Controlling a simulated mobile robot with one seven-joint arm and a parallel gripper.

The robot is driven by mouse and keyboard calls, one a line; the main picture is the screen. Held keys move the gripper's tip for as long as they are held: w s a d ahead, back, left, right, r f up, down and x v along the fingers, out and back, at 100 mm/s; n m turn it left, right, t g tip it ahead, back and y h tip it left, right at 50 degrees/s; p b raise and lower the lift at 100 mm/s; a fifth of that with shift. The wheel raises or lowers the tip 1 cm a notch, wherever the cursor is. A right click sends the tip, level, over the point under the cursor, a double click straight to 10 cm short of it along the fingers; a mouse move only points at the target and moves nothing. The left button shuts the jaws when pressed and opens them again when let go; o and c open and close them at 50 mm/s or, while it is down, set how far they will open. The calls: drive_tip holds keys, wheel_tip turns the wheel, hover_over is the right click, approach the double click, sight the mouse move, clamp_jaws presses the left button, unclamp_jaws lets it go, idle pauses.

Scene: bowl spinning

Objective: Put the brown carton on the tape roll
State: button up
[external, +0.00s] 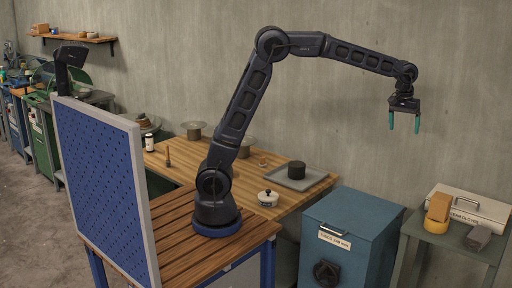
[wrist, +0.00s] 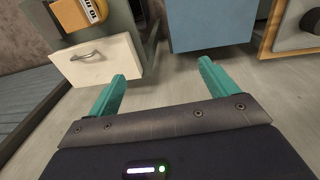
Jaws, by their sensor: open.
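My gripper (external: 404,122) hangs high in the air at the right, fingers down, open and empty. Its two teal fingers also show in the wrist view (wrist: 162,90), apart with nothing between them. An orange-brown block with a yellow lower front (external: 438,210) stands on the small table at the right, below and right of my gripper. I cannot tell whether it is the brown carton, the tape roll or both together. An orange-yellow object with a lettered white label (wrist: 82,12) shows at the top left of the wrist view.
A cream box (external: 472,207) and a grey block (external: 478,237) share the small table (external: 450,242). A blue cabinet (external: 350,230) stands left of it. The wooden bench (external: 185,155) holds a grey tray (external: 318,180), spools and a white pot (external: 267,198). Air around my gripper is clear.

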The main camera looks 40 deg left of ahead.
drive_tip(key=s+a+r+t, duration=0.1)
drive_tip(key=s+a+r, duration=0.1)
drive_tip(key=a, duration=0.9)
drive_tip(key=s+a+r, duration=0.2)
drive_tip(key=a, duration=1)
drive_tip(key=s+a+r+t, duration=0.1)
drive_tip(key=s+a+r, duration=0.15)
drive_tip(key=a, duration=0.85)
drive_tip(key=s+a+f+t, duration=0.1)
drive_tip(key=s+a+f, duration=0.3)
drive_tip(key=s+a, duration=0.5)
drive_tip(key=s+a+f+t, duration=0.1)
drive_tip(key=s+a+f, duration=0.4)
drive_tip(key=s+a, duration=0.4)
drive_tip(key=shift+s+f+y, duration=0.2)
drive_tip(key=shift+s+y, duration=0.2)
drive_tip(key=shift+s, duration=0.4)
